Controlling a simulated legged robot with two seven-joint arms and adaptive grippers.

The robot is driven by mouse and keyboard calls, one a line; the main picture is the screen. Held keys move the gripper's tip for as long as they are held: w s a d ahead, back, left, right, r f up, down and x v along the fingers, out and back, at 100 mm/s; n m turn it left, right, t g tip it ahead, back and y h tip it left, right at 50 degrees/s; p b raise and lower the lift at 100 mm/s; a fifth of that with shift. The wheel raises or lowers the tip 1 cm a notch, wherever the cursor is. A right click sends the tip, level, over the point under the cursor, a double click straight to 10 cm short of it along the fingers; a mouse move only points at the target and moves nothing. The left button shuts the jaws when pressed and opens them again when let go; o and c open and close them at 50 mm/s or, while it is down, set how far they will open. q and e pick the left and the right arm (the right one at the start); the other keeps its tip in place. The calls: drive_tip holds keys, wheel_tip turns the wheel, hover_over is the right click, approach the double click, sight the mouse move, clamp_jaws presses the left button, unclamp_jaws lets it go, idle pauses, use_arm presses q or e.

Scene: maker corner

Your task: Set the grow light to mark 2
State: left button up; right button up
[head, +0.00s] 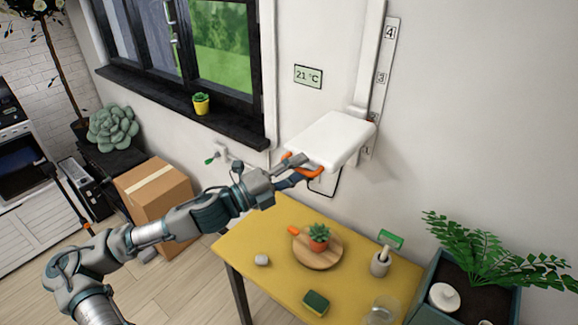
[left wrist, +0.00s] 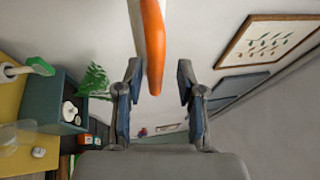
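The grow light (head: 331,139) is a white panel on a white wall rail (head: 370,60). Beside the rail is a scale strip (head: 386,62) with 4 and 3 readable. Mark 2 is not readable; the light's bracket covers that part, and a small mark shows just below it. An orange handle (head: 309,172) is at the light's front lower edge; it also shows in the left wrist view (left wrist: 154,42). My left gripper (head: 300,168) is open at the handle. In the wrist view the handle's end lies between the fingers, nearer the left-hand one. My right gripper is out of view.
Below is a yellow table (head: 265,225) with a potted succulent on a round board (head: 318,248), a sponge (head: 316,302), and a brush in a holder (head: 381,262). A planter (head: 430,277) stands at right. A window sill (head: 180,110) is at left.

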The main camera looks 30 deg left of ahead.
use_arm(q)
drive_tip(key=shift+w+d+r, duration=0.2)
drive_tip(key=shift+d, duration=0.35)
drive_tip(key=shift+w, duration=0.15)
drive_tip(key=shift+w+a+r, duration=0.1)
drive_tip(key=shift+a+r, duration=0.05)
drive_tip(key=shift+a, duration=0.35)
drive_tip(key=shift+a+r, duration=0.25)
drive_tip(key=shift+a, duration=0.2)
drive_tip(key=shift+a+r, duration=0.2)
drive_tip(key=shift+a, duration=0.25)
drive_tip(key=d+r, duration=0.1)
drive_tip(key=r, duration=0.1)
drive_tip(key=d+r, duration=0.1)
drive_tip(key=r, duration=0.1)
drive_tip(key=shift+s+d, duration=0.2)
drive_tip(key=shift+d, duration=0.15)
drive_tip(key=r, duration=0.3)
drive_tip(key=shift+d+r, duration=0.2)
drive_tip(key=shift+r, duration=0.1)
drive_tip(key=shift+a+r, duration=0.35)
drive_tip(key=shift+r, duration=0.2)
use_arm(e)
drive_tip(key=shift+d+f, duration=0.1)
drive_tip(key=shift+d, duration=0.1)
use_arm(q)
drive_tip(key=shift+s+d, duration=0.1)
drive_tip(key=shift+d, duration=0.25)
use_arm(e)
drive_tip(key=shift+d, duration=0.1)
